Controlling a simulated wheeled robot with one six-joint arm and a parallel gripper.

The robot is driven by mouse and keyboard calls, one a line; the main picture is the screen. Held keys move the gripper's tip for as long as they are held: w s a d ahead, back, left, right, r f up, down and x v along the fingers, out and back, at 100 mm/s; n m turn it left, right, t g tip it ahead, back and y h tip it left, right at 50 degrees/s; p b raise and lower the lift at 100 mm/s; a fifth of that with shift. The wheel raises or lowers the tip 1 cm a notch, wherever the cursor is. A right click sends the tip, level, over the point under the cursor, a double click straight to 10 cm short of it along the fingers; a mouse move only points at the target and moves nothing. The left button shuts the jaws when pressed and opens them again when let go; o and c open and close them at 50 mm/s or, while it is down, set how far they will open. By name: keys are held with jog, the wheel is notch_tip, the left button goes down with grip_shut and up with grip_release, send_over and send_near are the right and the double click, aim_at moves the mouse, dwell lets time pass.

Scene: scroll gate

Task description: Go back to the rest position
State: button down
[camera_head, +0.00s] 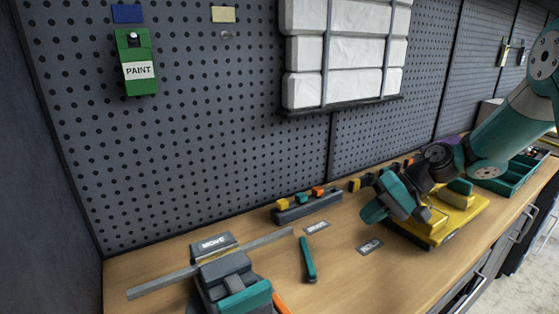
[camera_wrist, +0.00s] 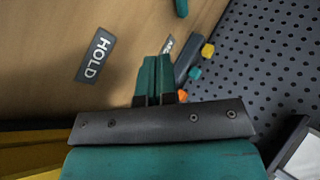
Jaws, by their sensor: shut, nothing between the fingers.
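My gripper (camera_head: 374,211) hangs over the right half of the bench in the head view, close to the yellow fixture (camera_head: 440,228) and above the bench top. In the wrist view its two teal fingers (camera_wrist: 155,75) are together, with nothing between them. My arm comes in from the upper right of the head view. The HOLD label (camera_head: 369,247) lies on the bench just below the gripper in the picture; it also shows left of the fingers in the wrist view (camera_wrist: 95,55).
A vise-like fixture (camera_head: 225,275) with a long grey bar and MOVE label stands at front left. A teal-handled tool (camera_head: 307,260) lies mid-bench. A rack (camera_head: 305,203) with coloured pieces stands by the pegboard (camera_head: 200,140). A teal tray (camera_head: 510,175) is at right.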

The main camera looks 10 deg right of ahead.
jog(key=s+a+r+n+g+h, duration=0.1)
jog(key=s+a+r+n+h, duration=0.15)
jog(key=s+a+r, duration=0.35)
jog(key=s+a+r+n+h, duration=0.1)
jog(key=s+a+r+n, duration=0.1)
jog(key=s, duration=0.8)
jog(key=s+a+r+n+h, duration=0.1)
jog(key=s+a+n, duration=0.3)
jog(key=s, duration=0.5)
jog(key=shift+s+a+r+h, duration=0.25)
jog(key=shift+s+r+h, duration=0.15)
jog(key=shift+r, duration=0.45)
